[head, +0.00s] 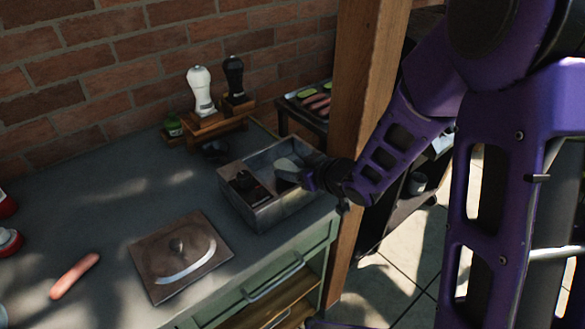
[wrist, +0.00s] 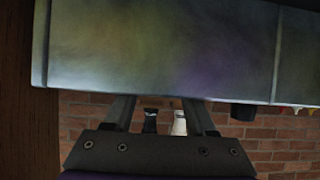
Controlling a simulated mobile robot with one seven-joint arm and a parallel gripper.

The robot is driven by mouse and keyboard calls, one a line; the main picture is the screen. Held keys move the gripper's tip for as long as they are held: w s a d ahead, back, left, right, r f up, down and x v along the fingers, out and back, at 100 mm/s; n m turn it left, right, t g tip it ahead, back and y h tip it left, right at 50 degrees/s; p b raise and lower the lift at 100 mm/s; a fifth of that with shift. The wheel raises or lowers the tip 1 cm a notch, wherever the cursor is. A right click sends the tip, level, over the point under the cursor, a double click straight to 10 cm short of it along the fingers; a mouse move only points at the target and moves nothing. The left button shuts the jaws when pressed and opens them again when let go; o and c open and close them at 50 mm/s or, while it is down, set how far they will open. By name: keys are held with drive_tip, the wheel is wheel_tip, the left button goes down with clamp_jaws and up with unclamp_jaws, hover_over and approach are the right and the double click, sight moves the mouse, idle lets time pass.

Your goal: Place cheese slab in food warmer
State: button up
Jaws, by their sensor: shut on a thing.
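The food warmer (head: 262,213) is an open grey metal box on the counter by the wooden post. My gripper (head: 298,177) reaches in over its right side, shut on a pale slab-like piece (head: 288,165) that I take to be the cheese slab. The slab is low inside the box; I cannot tell whether it touches the floor. A dark piece (head: 248,186) is at the left side of the warmer.
A sausage (head: 75,277) lies at left. White (head: 199,90) and black (head: 234,78) shakers stand on wooden holders behind. The wooden post (head: 362,100) stands close to my arm. The left counter is mostly clear.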

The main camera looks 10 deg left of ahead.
drive_tip(key=o, duration=1.4)
drive_tip(key=shift+c, duration=0.2)
drive_tip(key=shift+r, duration=0.15)
drive_tip(key=shift+r+p, duration=0.3)
drive_tip(key=shift+p, duration=0.1)
drive_tip(key=v, duration=1.2)
drive_tip(key=shift+w+d+r, duration=0.1)
drive_tip(key=shift+d+r, duration=0.05)
drive_tip(key=shift+r, duration=0.05)
